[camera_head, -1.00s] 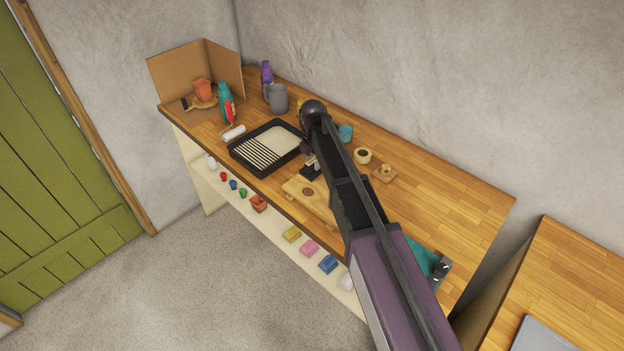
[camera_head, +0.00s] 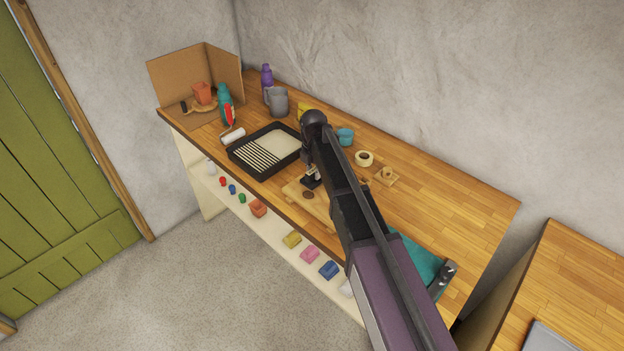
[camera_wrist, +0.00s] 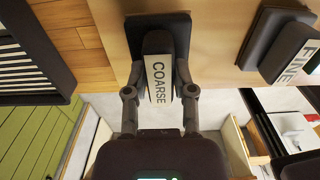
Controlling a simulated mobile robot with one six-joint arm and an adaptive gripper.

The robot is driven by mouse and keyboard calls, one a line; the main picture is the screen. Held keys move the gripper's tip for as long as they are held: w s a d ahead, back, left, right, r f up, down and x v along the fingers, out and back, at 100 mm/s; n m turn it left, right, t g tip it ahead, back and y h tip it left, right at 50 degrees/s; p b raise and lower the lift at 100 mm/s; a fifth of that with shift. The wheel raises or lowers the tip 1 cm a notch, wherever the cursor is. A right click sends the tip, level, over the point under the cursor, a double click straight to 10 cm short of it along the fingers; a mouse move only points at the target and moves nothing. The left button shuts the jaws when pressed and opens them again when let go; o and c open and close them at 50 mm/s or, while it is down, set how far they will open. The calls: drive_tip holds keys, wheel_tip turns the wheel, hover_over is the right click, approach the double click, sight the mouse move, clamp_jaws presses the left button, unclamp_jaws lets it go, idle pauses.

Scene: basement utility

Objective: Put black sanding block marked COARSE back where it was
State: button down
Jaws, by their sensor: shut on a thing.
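The black sanding block marked COARSE (camera_wrist: 158,52) is between the two fingers of my gripper (camera_wrist: 160,80) in the wrist view, its white label facing the camera. My gripper is shut on it. In the head view the block (camera_head: 311,182) shows as a small dark shape at the end of my arm, over the light wooden board (camera_head: 325,212) on the bench. I cannot tell whether it touches the board. A second black block, marked FINE (camera_wrist: 292,50), sits on the board to the right in the wrist view; my arm hides it in the head view.
The black paint tray (camera_head: 238,158) lies left of the board. A roll of tape (camera_head: 364,158), a teal cup (camera_head: 345,136) and a grey mug (camera_head: 277,101) stand behind. A teal cloth (camera_head: 422,262) lies right. The bench's right rear is clear.

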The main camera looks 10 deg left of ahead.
sight(314, 170)
drive_tip(key=shift+f+b, duration=0.7)
drive_tip(key=shift+f, duration=0.4)
drive_tip(key=shift+f, duration=0.1)
drive_tip(key=shift+c, duration=2.2)
unclamp_jaws()
drive_tip(key=shift+r, duration=0.2)
wheel_tip(314, 170, up, 12)
drive_tip(key=p, duration=1.2)
